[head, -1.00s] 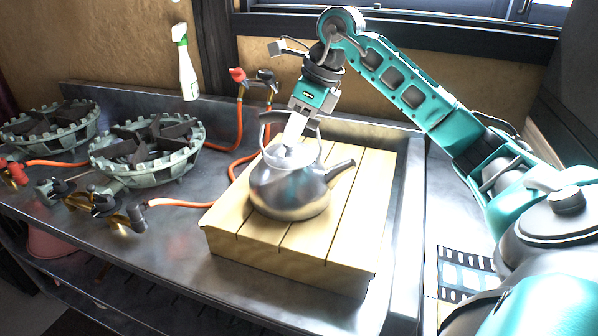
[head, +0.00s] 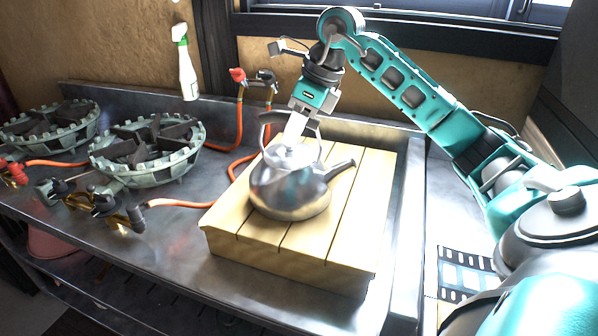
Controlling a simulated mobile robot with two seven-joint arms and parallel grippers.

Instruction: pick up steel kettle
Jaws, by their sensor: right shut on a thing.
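The steel kettle (head: 290,190) stands upright on a slatted wooden board (head: 350,235), its spout pointing right. Its handle arches over the lid. My right gripper (head: 295,132) reaches down from above and is shut on the kettle at its handle, over the lid. The fingertips are partly hidden by the handle and glare, so the exact contact is hard to see. The kettle's base appears to rest on the board. My left gripper is not in view.
Two gas burners (head: 147,150) with orange hoses and valves stand on the metal counter (head: 190,250) to the left. A spray bottle (head: 187,65) is at the back wall. Red and black taps (head: 238,75) rise behind the kettle. The counter's front left is clear.

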